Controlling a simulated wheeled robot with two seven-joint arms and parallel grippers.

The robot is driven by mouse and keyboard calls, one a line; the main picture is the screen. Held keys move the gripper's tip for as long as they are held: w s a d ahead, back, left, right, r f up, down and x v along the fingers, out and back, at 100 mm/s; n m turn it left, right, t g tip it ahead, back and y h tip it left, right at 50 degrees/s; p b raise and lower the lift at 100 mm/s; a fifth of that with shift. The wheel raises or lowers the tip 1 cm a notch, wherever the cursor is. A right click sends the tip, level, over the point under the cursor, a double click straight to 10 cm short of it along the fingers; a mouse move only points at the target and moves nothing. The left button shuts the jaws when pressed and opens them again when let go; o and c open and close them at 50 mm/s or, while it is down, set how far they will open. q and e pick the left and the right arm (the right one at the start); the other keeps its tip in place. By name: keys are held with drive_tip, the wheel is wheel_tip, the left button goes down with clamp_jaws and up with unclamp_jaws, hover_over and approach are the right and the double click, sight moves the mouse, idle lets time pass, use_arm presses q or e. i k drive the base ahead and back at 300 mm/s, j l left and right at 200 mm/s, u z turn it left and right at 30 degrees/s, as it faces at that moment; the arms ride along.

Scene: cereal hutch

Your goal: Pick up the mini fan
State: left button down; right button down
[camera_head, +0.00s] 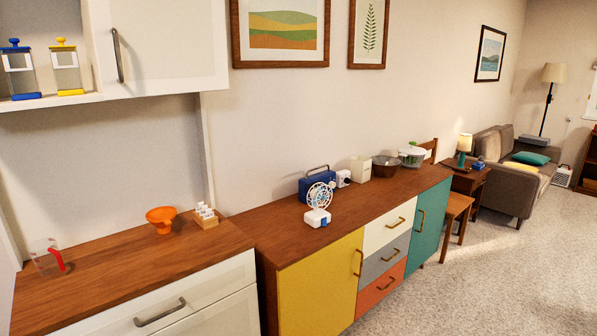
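The mini fan (319,204) stands upright on the wooden top of the sideboard with the coloured doors. It has a round white cage with a dark blue centre and a white block base. It stands just in front of a blue box-like device with a handle (314,181), which it partly overlaps in the view. Neither of my grippers is in the head view.
The sideboard top (270,235) is clear left of the fan. A small white device (343,178), a cream canister (361,168) and a dark bowl (385,167) stand behind it. An orange bowl (161,217) and a rack of small bottles (206,217) stand on the left counter.

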sight(313, 218)
drive_tip(key=i+l, duration=0.25)
drive_tip(key=i, duration=0.15)
drive_tip(key=i+l, duration=0.2)
drive_tip(key=i, duration=0.2)
drive_tip(key=u, duration=0.05)
